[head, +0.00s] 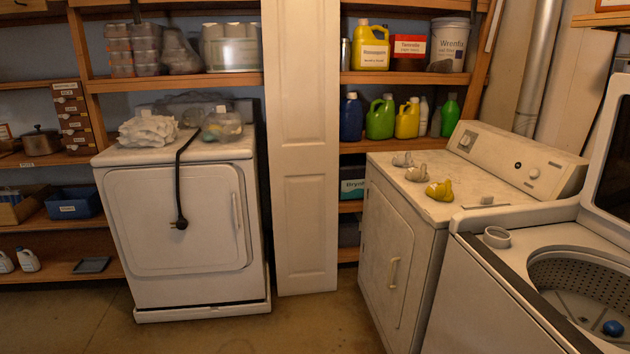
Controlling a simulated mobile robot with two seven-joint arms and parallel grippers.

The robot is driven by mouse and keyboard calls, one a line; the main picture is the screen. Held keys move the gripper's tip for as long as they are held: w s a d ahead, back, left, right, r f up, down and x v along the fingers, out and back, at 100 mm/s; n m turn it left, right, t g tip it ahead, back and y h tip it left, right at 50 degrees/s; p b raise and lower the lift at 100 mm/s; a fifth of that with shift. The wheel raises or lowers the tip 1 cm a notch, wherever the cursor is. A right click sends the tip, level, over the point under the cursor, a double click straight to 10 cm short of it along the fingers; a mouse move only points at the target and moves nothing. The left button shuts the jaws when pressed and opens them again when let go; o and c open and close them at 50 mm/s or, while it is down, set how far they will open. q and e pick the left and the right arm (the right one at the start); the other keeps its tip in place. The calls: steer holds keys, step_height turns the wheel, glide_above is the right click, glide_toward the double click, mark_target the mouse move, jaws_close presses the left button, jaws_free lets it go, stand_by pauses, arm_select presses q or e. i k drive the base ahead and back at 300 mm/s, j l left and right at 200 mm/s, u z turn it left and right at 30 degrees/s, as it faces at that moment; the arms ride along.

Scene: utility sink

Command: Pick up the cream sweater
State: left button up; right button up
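A crumpled cream cloth pile (148,131), which looks like the cream sweater, lies on top of the left white dryer (172,219), toward its left side. Its folds are bunched, and I cannot make out sleeves or a collar. Neither of my grippers shows in the head view.
A clear bag-like item (222,125) and a black cord (182,185) share the left dryer's top. A white door panel (307,150) stands right of it. Another dryer (395,250) and an open washer (500,290) fill the right. The floor (250,330) in front is clear.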

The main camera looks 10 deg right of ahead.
mark_target(415, 175)
steer(key=i, duration=1.3)
steer(key=i+j+z, duration=0.1)
steer(key=i+z, duration=0.3)
steer(key=i+j+z, duration=0.35)
steer(key=i, duration=0.25)
steer(key=i+l, duration=0.05)
